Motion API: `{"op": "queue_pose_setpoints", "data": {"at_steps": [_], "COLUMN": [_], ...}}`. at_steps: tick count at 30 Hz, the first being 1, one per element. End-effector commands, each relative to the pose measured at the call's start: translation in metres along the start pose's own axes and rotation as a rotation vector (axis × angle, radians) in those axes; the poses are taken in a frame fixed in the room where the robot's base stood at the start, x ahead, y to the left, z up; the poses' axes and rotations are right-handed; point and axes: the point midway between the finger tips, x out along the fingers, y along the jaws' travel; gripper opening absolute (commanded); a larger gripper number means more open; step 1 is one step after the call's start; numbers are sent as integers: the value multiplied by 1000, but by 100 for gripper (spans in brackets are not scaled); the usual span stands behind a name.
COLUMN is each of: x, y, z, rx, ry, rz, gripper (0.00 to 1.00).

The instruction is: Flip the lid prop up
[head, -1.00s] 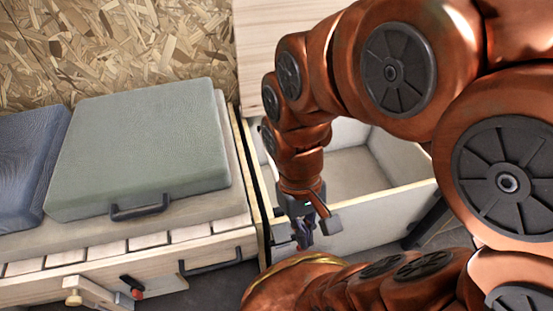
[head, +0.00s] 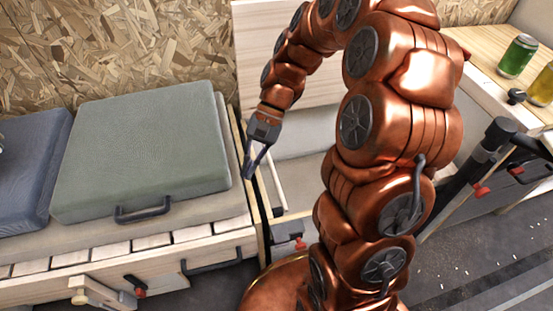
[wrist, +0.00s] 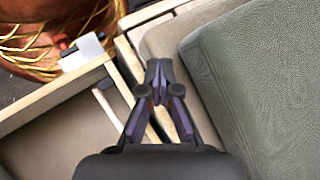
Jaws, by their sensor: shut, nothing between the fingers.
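A slim pale bar (head: 278,187), which looks like the lid prop, lies low along the inner left side of the open box. It also shows in the wrist view (wrist: 108,106), with a dark piece near one end. The pale wooden lid (head: 247,62) stands raised behind the box. My gripper (head: 250,172) is shut and empty, above the box's left wall beside the green cushion. In the wrist view my fingertips (wrist: 158,70) meet over the gap between box and bench, apart from the bar. My arm hides much of the box.
The green cushion (head: 145,150) lies on the slatted bench close to the left of my gripper. A blue cushion (head: 30,165) is further left. A counter at right holds a green can (head: 517,55). Open floor (head: 480,260) lies at lower right.

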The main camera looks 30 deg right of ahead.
Motion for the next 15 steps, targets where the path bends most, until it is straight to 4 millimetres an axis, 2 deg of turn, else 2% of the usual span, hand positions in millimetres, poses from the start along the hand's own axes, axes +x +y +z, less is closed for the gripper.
{"op": "queue_pose_setpoints", "data": {"at_steps": [7,15], "x": [-15,-30], "y": [-4,12], "z": [-55,-123], "rx": [158,353], "ry": [-47,-91], "rz": [-140,-295], "gripper": [0,0]}}
